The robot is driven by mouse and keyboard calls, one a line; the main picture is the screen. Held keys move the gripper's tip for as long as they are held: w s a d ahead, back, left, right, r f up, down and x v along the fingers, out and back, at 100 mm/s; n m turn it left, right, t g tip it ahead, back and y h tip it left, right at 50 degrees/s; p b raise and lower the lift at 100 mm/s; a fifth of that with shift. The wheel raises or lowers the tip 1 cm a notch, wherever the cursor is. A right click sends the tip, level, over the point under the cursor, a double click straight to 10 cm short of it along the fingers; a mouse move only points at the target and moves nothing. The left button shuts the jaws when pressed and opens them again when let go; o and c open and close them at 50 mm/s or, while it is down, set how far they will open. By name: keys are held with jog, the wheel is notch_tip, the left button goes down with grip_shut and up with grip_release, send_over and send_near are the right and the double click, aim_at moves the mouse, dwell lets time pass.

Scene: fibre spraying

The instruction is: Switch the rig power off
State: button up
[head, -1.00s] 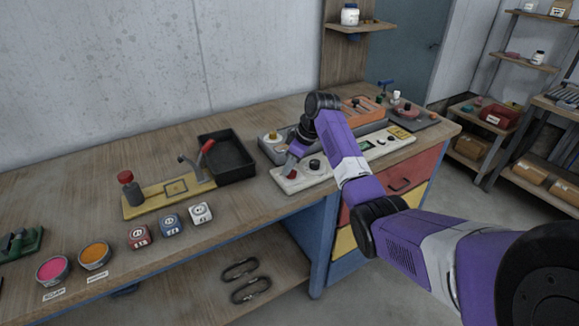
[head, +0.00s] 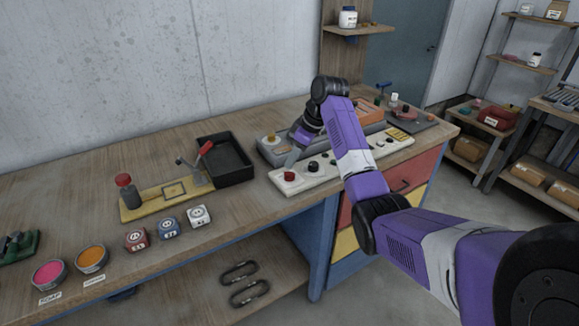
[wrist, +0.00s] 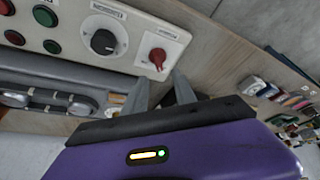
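The white control panel (head: 345,162) lies along the front of the bench. A red rotary knob (head: 289,176) is at its left end, and it also shows in the wrist view (wrist: 157,58). A black dial (head: 313,167) sits beside it; its label in the wrist view is upside down and too small to read surely. My gripper (wrist: 160,90) is open and empty, its two grey fingers apart. It is close to the red knob, a little above and behind it, not touching it. Which setting the knob points to is hard to tell.
A grey machine unit (head: 270,150) stands behind the panel. Left of it are a black tray (head: 232,165) and a yellow board (head: 145,207) with a red-capped bottle. Round buttons (wrist: 45,16) fill more of the panel. Bare bench lies in front of the tray.

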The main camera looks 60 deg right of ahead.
jog(key=v, duration=0.2)
jog(key=shift+s+r, duration=0.1)
jog(key=shift+r, duration=0.15)
dwell(0.5)
